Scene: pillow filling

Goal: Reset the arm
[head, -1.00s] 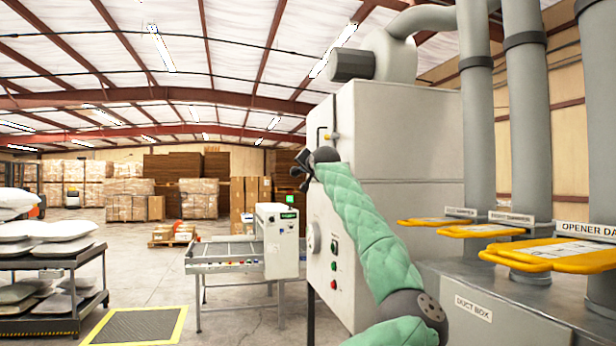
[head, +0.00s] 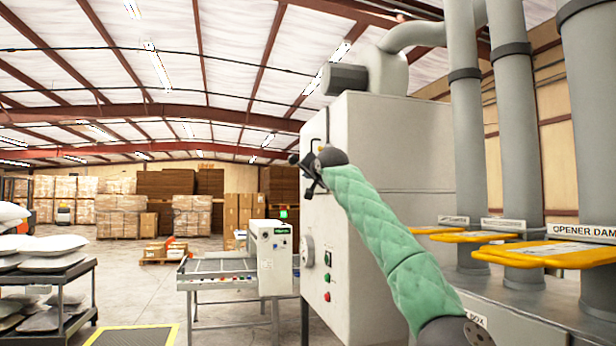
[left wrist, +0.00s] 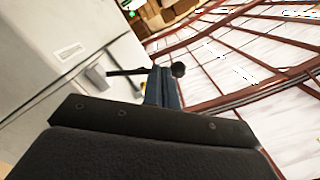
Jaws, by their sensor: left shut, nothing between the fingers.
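My left arm, in a green quilted sleeve, rises from the lower right of the head view. It ends in my dark left gripper (head: 306,176), in front of the left edge of the large grey machine cabinet (head: 385,150). In the left wrist view the fingers of my left gripper (left wrist: 164,86) lie close together, with nothing between them. The pale cabinet wall (left wrist: 60,50) fills the left of that view. My right gripper is not in view.
Yellow damper handles (head: 545,254) on grey ducts stand at the right. A roller conveyor with a white control unit (head: 273,258) stands at centre left. A black cart (head: 50,295) with white pillows is at the far left. Open floor lies between them.

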